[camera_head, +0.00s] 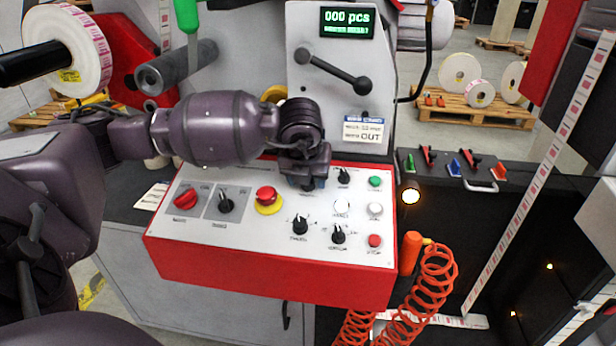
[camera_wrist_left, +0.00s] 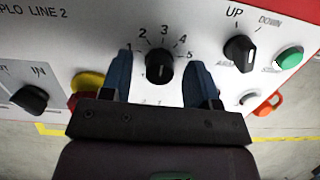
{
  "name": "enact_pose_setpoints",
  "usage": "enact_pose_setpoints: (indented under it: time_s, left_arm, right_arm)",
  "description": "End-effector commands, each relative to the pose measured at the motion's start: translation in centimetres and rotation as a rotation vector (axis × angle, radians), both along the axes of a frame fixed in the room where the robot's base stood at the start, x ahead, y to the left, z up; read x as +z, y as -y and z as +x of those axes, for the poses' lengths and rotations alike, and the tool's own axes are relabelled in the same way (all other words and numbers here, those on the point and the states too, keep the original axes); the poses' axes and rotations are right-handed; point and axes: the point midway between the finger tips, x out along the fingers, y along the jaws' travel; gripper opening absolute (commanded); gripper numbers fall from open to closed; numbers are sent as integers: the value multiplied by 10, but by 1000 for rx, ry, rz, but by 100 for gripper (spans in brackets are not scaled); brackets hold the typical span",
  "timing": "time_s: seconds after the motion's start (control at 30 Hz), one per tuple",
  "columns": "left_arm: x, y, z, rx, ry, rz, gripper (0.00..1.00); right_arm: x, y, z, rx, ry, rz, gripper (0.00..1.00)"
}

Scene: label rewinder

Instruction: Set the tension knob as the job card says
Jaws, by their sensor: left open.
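My left gripper (camera_head: 308,182) is over the upper middle of the control panel (camera_head: 215,272). In the left wrist view the left gripper (camera_wrist_left: 158,68) is open, its two blue fingers on either side of a black knob (camera_wrist_left: 159,66) with a 1 to 5 scale. The knob's pale mark appears to point up, near 3. I cannot tell whether the fingers touch it. Its name is hidden in the wrist view, and in the head view the gripper mostly covers it. A printed card (camera_head: 363,132) hangs on the machine's front; its small text is unreadable.
A red emergency stop (camera_head: 267,195) sits left of the gripper. The UP/DOWN knob (camera_wrist_left: 240,52) and green button (camera_wrist_left: 289,57) lie right. Lower panel knobs (camera_head: 300,226) and (camera_head: 338,235) sit nearby. An orange coiled hose (camera_head: 430,285) hangs at the panel's right edge.

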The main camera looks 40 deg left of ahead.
Motion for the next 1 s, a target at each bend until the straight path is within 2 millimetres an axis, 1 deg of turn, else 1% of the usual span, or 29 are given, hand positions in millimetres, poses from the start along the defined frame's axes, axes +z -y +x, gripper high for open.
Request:
enact_pose_setpoints:
  time_s: [0.03,0.07,0.3,0.37,0.67,1.0]
  left_arm:
    - [0,0,0,0,0,0,55]
    - [0,0,0,0,0,0,52]
    - [0,0,0,0,-1,0,15]
    - [0,0,0,0,-1,0,7]
    - [0,0,0,-44,-7,11,7]
    - [0,0,0,-257,-39,62,7]
  right_arm:
    - [0,0,0,0,1,0,81]
    - [0,0,0,0,1,0,81]
    - [0,-1,-1,1,-1,1,81]
    - [0,-1,-2,0,-3,0,81]
    - [-2,0,-8,-3,-14,0,81]
    - [1,0,-5,-2,-5,1,81]
